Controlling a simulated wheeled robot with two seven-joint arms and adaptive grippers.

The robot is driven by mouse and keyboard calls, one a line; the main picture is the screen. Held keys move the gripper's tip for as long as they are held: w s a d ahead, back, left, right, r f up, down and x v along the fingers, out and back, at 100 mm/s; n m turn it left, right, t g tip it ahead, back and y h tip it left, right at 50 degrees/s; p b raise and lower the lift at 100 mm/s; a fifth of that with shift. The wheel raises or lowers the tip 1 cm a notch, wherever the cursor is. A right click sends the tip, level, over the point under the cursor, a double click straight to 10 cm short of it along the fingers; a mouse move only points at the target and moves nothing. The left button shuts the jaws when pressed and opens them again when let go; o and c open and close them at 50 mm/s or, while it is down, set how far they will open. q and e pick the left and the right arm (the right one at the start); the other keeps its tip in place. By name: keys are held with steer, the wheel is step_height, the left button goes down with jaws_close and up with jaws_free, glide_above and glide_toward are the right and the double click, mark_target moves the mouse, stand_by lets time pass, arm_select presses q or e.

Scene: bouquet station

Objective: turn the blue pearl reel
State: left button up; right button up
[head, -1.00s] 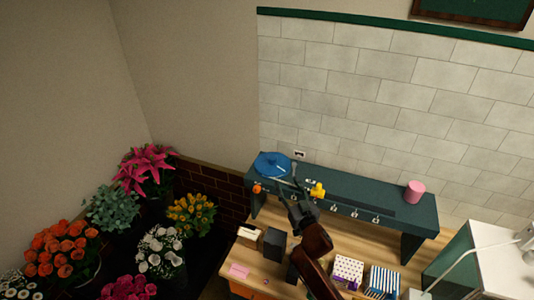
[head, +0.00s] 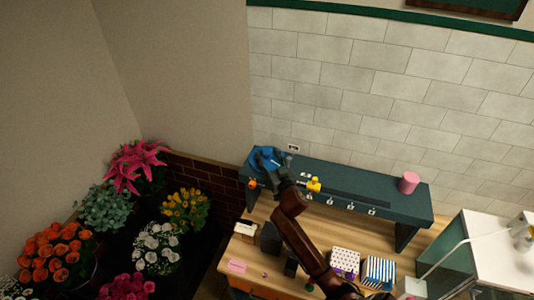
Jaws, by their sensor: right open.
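The blue pearl reel (head: 262,155) sits at the left end of the dark green shelf (head: 345,187) against the tiled wall. My right gripper (head: 268,167) is at the reel and covers its front and right part. Its jaws are open. I cannot tell whether the fingers touch the reel. My left gripper is not in view.
A yellow item (head: 313,185) and a pink cylinder (head: 409,182) are on the shelf. A small orange item (head: 252,183) is at its front left. Below, the wooden bench holds a dotted box (head: 345,261) and a striped box (head: 379,271). Flower buckets fill the left.

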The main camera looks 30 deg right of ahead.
steer(key=shift+w, duration=0.4)
steer(key=shift+w+d+f, duration=0.1)
steer(key=shift+w, duration=0.1)
steer(key=shift+c, duration=1.4)
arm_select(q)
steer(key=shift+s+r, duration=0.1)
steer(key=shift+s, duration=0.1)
arm_select(e)
jaws_close()
